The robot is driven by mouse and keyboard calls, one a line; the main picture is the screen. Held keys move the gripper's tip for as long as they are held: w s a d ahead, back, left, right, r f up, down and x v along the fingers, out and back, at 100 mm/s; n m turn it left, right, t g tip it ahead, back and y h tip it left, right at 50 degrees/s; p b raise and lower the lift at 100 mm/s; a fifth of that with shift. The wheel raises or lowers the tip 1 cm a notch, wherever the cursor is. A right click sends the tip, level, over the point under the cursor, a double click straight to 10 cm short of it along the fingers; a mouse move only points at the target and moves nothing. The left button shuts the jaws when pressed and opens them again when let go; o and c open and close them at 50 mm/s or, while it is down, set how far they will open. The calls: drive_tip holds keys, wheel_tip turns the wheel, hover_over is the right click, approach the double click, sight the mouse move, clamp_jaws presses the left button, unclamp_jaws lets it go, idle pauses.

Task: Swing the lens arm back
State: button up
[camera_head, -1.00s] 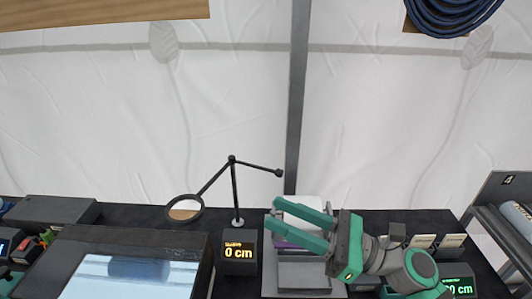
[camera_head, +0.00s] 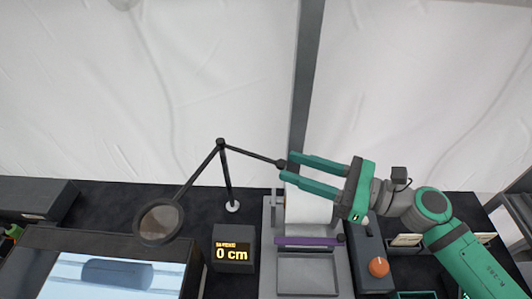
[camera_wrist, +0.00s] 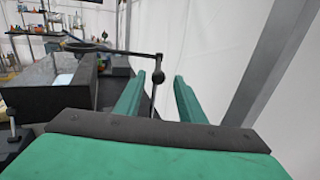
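The lens arm (camera_head: 250,154) is a thin black boom on an upright post with a small white foot. A round lens (camera_head: 160,221) hangs at its left end, over the edge of the dark box with the lit screen. A small dark knob (camera_head: 281,163) ends the boom at the right. My gripper (camera_head: 284,168) is open, with its two green fingers pointing left at the knob. In the wrist view the knob (camera_wrist: 158,76) shows between or just beyond the fingertips; I cannot tell whether they touch it.
Below my gripper is a grey stand with a white roll (camera_head: 307,207) and a purple bar (camera_head: 309,241). An orange knob (camera_head: 378,267) is to its right. A grey pole (camera_head: 306,80) rises behind.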

sight(275, 162)
drive_tip(key=x, duration=0.6)
drive_tip(key=shift+a, duration=0.3)
drive_tip(key=shift+w+a, duration=0.1)
drive_tip(key=shift+a, duration=0.4)
clamp_jaws()
